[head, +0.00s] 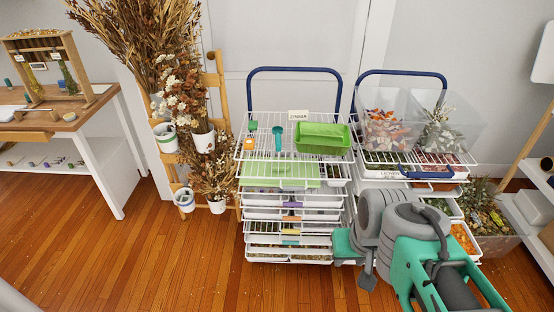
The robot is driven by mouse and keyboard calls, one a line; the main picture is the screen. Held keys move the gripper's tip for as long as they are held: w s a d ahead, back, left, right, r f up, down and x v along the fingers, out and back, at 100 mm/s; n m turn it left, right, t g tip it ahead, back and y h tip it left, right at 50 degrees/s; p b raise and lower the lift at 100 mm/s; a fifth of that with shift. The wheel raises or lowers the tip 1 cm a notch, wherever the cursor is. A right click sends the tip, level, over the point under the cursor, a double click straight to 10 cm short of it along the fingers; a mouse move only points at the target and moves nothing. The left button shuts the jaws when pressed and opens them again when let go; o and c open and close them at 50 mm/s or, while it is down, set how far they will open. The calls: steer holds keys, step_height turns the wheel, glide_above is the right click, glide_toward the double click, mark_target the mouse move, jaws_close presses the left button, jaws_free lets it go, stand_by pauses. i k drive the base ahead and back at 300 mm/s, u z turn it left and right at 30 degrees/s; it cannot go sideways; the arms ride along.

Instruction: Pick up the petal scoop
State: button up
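A teal scoop (277,136), which looks like the petal scoop, lies on the white wire top of the left cart (262,161). Its round bowl end is toward the back and its narrow handle points to the front. A green tray (323,137) lies to its right, apart from it. My grey and teal arm is in the lower right, in front of the gap between the two carts. My gripper's fingertips cannot be made out; they are not clearly in view. The arm's end is to the right of the scoop and nearer to the camera, apart from it.
A small green item (253,126) and an orange item (249,143) lie left of the scoop. A blue handle bar (294,70) rises behind the cart. The right cart carries clear bins (385,132) of dried petals and leaves. Wooden floor (165,258) is free at the left front.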

mark_target(277, 130)
steer(key=k, duration=0.2)
steer(key=u, duration=1.8)
steer(key=i, duration=2.1)
steer(key=z, duration=1.95)
steer(key=i, duration=0.5)
steer(key=u, duration=0.05)
